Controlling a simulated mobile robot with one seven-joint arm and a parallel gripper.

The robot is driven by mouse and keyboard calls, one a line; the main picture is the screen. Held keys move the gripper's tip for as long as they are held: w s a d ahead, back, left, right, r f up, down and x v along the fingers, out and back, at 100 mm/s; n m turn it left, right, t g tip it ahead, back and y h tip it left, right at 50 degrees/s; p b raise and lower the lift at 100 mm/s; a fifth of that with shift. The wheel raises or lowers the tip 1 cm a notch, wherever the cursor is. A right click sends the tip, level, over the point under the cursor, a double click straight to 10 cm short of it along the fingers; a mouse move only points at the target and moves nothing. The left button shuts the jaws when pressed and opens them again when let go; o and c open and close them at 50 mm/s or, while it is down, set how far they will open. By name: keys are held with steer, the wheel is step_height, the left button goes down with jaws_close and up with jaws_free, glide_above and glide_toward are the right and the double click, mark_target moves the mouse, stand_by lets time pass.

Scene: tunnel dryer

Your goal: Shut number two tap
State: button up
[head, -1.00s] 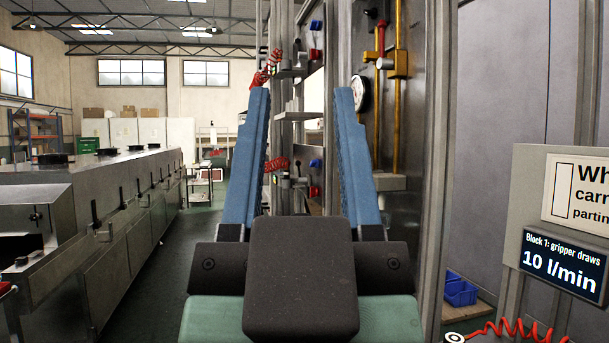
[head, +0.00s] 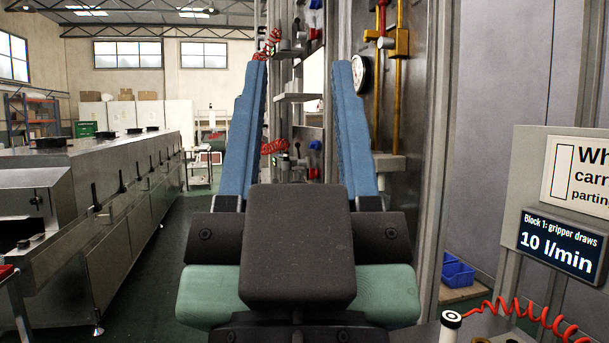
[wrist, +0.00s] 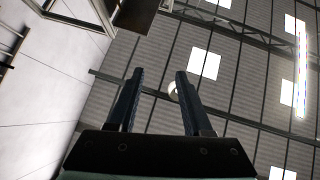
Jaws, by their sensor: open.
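My gripper (head: 299,82) is open and empty in the middle of the head view, its two blue fingers spread and pointing up and away. Between and behind the fingers stands a metal frame with red and blue fittings, such as a blue one (head: 315,146), and coiled red hoses (head: 274,146). A red handle (head: 381,18) sits on a yellow pipe (head: 399,92) right of the right finger. I cannot tell which fitting is the number two tap. The wrist view shows my gripper (wrist: 157,72) against the roof, with nothing between the fingers.
A round gauge (head: 359,72) is just right of the right finger. A sign (head: 560,244) reading "Block 1: gripper draws 10 l/min" stands at right, above a red coiled hose (head: 530,315). A long steel machine (head: 110,190) runs along the left. Floor between is clear. Blue bins (head: 457,272) stand low right.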

steer(key=shift+r, duration=0.15)
steer(key=c, duration=0.4)
step_height(320, 180, up, 2)
steer(key=shift+r+p, duration=0.1)
steer(key=shift+p, duration=1.15)
jaws_close()
step_height(320, 180, up, 16)
steer(key=p, duration=1.5)
steer(key=shift+p, duration=0.4)
